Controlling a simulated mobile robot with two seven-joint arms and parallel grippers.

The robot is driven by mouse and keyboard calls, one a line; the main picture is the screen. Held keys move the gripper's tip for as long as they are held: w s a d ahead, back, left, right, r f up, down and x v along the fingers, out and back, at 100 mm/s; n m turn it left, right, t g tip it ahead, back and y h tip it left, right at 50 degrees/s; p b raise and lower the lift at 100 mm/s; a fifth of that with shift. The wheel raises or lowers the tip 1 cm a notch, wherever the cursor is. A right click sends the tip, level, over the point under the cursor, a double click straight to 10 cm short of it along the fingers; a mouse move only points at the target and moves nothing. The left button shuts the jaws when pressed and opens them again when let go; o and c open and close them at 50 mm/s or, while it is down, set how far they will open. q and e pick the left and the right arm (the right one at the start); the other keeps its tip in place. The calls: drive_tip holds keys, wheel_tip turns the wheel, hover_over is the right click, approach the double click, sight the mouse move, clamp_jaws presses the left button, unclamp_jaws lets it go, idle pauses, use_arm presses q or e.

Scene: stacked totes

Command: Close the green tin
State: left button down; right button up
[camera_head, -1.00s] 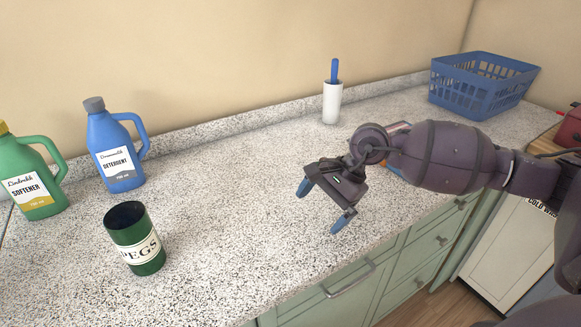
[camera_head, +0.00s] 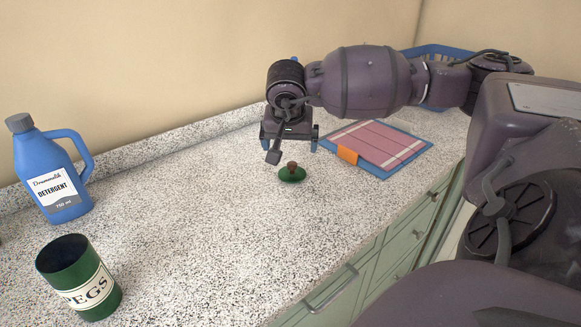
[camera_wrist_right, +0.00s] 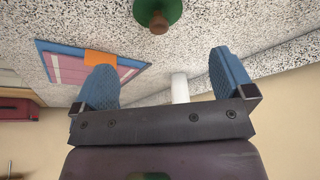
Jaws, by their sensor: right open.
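The green tin (camera_head: 112,296), labelled PEGS, stands upright and open on the counter at the lower left of the head view. Its round green lid (camera_head: 292,176), with a brown knob, lies flat on the counter with the knob up, well to the right of the tin and apart from it. The lid also shows at the top of the right wrist view (camera_wrist_right: 172,12). My right gripper (camera_head: 292,146) is open and empty, with its blue fingers just behind the lid in the head view and not touching it. My left gripper is out of view.
A blue detergent bottle (camera_head: 50,172) stands behind the tin. A folded pink and blue cloth (camera_head: 378,144) with an orange tab lies right of the lid. A blue basket (camera_head: 436,52) is partly hidden by my arm. The counter between tin and lid is clear.

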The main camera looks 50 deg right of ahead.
sight(292, 164)
drive_tip(key=shift+b+x, duration=0.3)
drive_tip(key=shift+x, duration=2.5)
drive_tip(key=shift+b+x, duration=0.3)
drive_tip(key=shift+x, duration=2.4)
drive_tip(key=shift+r, duration=0.1)
drive_tip(key=c, duration=0.8)
